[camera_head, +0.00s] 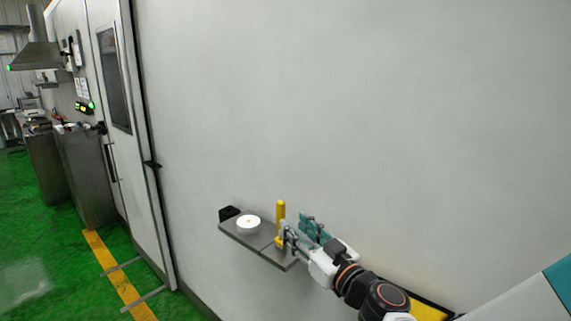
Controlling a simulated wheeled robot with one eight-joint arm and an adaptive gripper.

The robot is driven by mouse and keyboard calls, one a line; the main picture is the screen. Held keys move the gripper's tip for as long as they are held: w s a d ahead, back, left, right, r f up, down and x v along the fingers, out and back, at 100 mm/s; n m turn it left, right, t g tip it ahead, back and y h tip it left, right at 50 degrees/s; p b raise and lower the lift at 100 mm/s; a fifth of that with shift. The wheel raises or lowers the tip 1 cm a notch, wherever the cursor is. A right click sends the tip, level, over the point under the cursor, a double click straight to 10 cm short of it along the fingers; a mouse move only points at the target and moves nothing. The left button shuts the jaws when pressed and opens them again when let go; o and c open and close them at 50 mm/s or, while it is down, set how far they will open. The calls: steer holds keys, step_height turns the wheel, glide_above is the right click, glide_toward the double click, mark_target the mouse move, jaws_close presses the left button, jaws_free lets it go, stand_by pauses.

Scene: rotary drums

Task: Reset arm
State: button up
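My gripper (291,238) reaches in from the lower right, over the right part of a small grey wall shelf (238,235). It is close to an upright yellow post-like object (281,212) at the shelf's back. The gripper overlaps the lower part of this object, and I cannot tell whether it touches it. The fingers are small and partly hidden by the hand, so their opening is unclear. A teal piece (316,226) shows just behind the gripper; I cannot tell what it belongs to.
A round white dish (248,224) and a black block (229,213) sit on the left of the shelf. A plain wall (360,110) rises behind. A door (115,100) and grey cabinets (85,175) are at left. Green floor (30,230) is open there.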

steer(key=s+d+r+m+h, duration=0.1)
steer(key=d+r+m+h, duration=0.1)
steer(key=d+m+h, duration=0.5)
steer(key=s+d+r+m+h, duration=0.15)
steer(key=d+h, duration=0.35)
steer(key=d, duration=0.5)
steer(key=s+f+g, duration=0.4)
steer(key=s+f, duration=0.1)
steer(key=s, duration=0.4)
steer(key=s+f+n+g+y, duration=0.1)
steer(key=s+f+g, duration=0.3)
steer(key=s, duration=0.6)
steer(key=shift+s+d+f+g, duration=0.2)
steer(key=shift+d+f+g, duration=0.1)
steer(key=shift+f, duration=0.4)
